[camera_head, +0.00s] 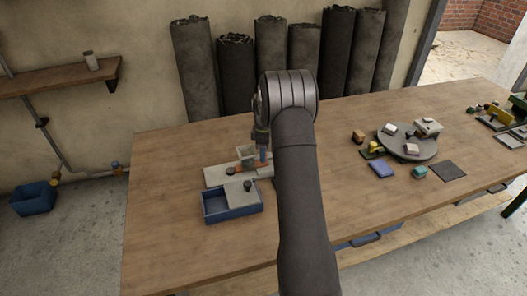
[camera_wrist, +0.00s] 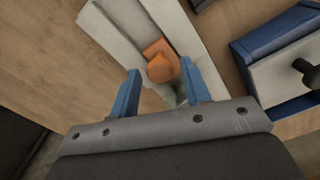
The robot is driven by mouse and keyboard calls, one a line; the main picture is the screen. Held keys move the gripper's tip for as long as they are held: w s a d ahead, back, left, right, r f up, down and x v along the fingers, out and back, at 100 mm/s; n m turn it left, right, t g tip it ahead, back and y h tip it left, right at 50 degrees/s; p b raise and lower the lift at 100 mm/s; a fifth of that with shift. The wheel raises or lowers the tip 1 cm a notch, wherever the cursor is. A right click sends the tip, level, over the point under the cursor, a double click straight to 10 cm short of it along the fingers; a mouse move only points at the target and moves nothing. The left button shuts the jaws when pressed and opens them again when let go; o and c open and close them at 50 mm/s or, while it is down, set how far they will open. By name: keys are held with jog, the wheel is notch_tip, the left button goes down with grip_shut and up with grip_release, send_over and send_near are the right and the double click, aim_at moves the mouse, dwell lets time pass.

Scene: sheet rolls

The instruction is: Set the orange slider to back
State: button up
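The orange slider (camera_wrist: 160,52) sits on a long pale grey base (camera_wrist: 112,28) in the wrist view. It has a flat orange plate with a rounded knob on it. My gripper (camera_wrist: 160,67) is open, with one blue fingertip on each side of the knob and a gap on both sides. I cannot tell how deep the fingertips reach beside it. In the head view my gripper (camera_head: 262,153) points down over the pale base (camera_head: 215,176). There, my arm and fingers hide part of the slider and base.
A blue box (camera_head: 232,211) with a grey sliding lid and dark knob stands just in front of the base. A round grey turntable (camera_head: 407,145) with small blocks is to the right. The table's left part is clear.

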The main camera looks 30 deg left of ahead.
grip_shut()
jog(key=w+d, duration=0.5)
jog(key=shift+w+d, duration=0.25)
jog(key=shift+o, duration=1.1)
grip_release()
notch_tip(320, 180, up, 17)
jog(key=shift+r, duration=0.2)
